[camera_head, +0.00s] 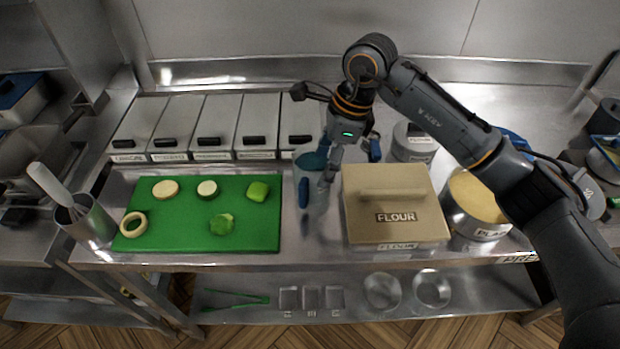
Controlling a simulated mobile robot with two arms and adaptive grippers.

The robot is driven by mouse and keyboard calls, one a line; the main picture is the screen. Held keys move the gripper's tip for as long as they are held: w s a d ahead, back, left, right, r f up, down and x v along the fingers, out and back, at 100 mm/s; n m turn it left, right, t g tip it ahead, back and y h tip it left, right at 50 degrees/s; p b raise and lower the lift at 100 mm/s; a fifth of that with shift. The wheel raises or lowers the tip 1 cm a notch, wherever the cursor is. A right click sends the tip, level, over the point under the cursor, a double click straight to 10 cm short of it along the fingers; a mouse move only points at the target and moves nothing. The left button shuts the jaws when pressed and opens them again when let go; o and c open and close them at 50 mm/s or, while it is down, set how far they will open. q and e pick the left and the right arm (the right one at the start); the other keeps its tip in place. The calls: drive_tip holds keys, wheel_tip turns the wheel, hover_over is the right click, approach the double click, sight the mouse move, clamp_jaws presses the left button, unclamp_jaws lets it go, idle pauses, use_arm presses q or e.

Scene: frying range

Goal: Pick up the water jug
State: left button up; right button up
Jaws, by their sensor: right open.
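A clear, blue-tinted container (312,161), which looks like the water jug, stands on the steel counter between the green cutting board and the flour box. It is partly hidden behind my right gripper, and its handle is hard to make out. My right gripper (338,170) is open and points down right at the jug, overlapping it in the view. I cannot tell whether the fingers touch it. My left gripper is not in view.
The green cutting board (180,238) holds several vegetable pieces. The flour box (393,222) stands close on the right, with a steel pot (476,212) beside it. Lidded grey bins (213,125) line the back. A utensil holder (88,222) stands at the left.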

drive_tip(key=p, duration=0.1)
hover_over(309, 193)
drive_tip(key=s+d, duration=0.1)
drive_tip(key=d, duration=0.1)
wheel_tip(309, 193, down, 5)
drive_tip(key=p+x, duration=0.2)
drive_tip(key=x, duration=0.1)
drive_tip(key=p+x, duration=0.1)
drive_tip(key=shift+w+a+f, duration=0.2)
drive_tip(key=shift+w+f, duration=0.1)
drive_tip(key=shift+f, duration=0.05)
drive_tip(key=shift+a+f, duration=0.1)
drive_tip(key=shift+f, duration=0.25)
drive_tip(key=shift+c, duration=0.5)
clamp_jaws()
drive_tip(key=shift+w+r, duration=0.1)
